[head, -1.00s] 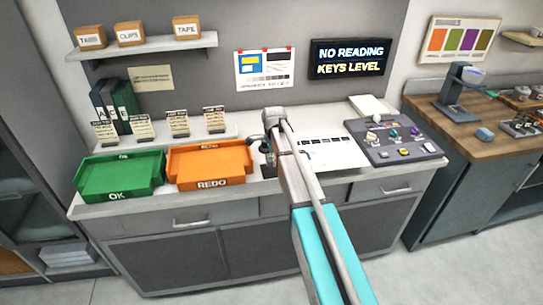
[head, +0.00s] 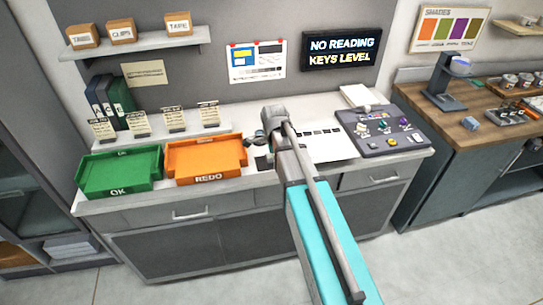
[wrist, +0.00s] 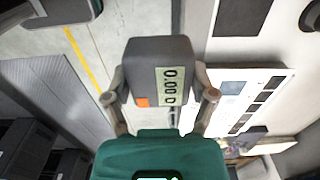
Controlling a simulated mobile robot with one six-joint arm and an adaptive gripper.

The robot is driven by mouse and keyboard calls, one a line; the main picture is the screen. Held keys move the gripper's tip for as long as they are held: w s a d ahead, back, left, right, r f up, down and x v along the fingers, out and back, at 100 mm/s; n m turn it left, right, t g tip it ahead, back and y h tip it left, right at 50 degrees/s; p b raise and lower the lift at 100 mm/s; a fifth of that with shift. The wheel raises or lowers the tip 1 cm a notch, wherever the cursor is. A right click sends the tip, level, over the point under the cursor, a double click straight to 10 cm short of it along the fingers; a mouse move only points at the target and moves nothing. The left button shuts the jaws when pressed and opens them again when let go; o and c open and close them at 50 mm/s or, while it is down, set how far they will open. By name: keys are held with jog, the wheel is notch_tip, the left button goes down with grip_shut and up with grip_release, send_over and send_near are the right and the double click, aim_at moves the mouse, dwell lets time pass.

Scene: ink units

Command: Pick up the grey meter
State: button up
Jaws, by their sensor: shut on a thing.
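The grey meter (wrist: 150,55) is a dark grey block in the wrist view, with a pale display reading 0.00 D and an orange patch beside it. My gripper (wrist: 162,97) has one finger on each side of the meter and is shut on it. In the head view my gripper (head: 257,138) is above the counter, between the orange tray and the printed sheet. The meter is small and hard to make out there, partly hidden by my arm.
The counter holds a green OK tray (head: 118,176), an orange REDO tray (head: 207,160), a printed sheet (head: 325,147) and a grey panel with coloured knobs (head: 385,131). A black patch (head: 263,163) lies below my gripper. A screen (head: 342,49) reads NO READING, KEYS LEVEL.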

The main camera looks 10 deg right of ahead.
dwell(0.6)
jog(key=shift+f+b, duration=1.35)
jog(key=shift+f, duration=0.05)
jog(key=shift+s, duration=0.15)
